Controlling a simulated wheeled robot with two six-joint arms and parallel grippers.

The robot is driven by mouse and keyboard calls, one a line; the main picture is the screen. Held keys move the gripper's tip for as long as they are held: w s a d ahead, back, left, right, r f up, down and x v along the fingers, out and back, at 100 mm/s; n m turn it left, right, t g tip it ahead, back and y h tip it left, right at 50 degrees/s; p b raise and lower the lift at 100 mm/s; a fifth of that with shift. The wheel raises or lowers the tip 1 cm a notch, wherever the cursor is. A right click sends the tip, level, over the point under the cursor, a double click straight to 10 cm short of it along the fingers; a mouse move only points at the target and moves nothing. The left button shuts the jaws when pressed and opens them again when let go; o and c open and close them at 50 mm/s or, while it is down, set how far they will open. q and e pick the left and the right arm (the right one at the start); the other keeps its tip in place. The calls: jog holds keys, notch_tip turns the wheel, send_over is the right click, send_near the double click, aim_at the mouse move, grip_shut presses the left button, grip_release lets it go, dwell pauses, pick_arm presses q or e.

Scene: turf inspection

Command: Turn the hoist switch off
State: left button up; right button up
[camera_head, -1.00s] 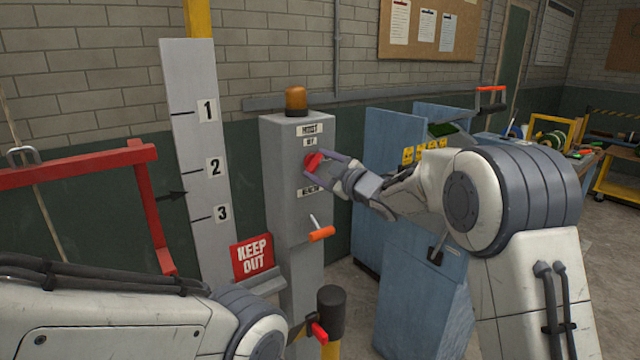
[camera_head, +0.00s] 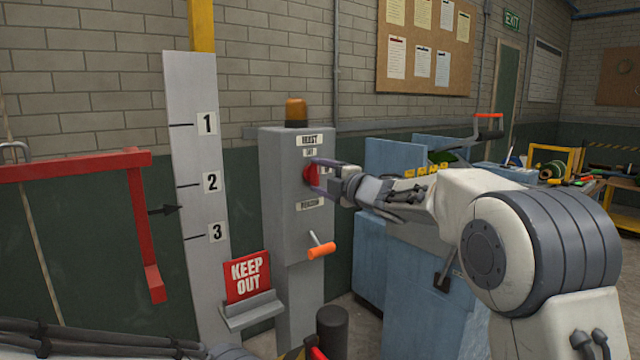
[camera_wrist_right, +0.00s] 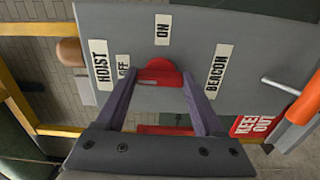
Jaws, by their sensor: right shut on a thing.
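The hoist switch is a red knob (camera_head: 311,175) on the front of a grey control box (camera_head: 286,220), below the HOIST and OFF labels and above the BEACON label. It also shows in the right wrist view (camera_wrist_right: 160,75), where the OFF label (camera_wrist_right: 122,68) is on its left and the ON label (camera_wrist_right: 162,29) is above it. My right gripper (camera_head: 316,176) is at the knob, its two purple fingers on either side, shut on it. The fingers partly hide the knob, so its exact pointing is unclear. My left gripper is out of view; only part of my left arm shows at the bottom.
An orange-handled lever (camera_head: 321,250) sticks out below the switch. A red KEEP OUT sign (camera_head: 247,276) stands on a ledge to the left. An orange beacon (camera_head: 296,111) tops the box. A blue cabinet (camera_head: 390,258) stands to the right, and a dark post (camera_head: 332,330) in front.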

jog(key=shift+n, duration=0.3)
jog(key=o, duration=1.4)
jog(key=b+v, duration=0.2)
jog(key=v, duration=0.8)
jog(key=shift+s+d+b, duration=0.1)
jog(key=shift+s+b, duration=0.1)
jog(key=shift+b, duration=0.1)
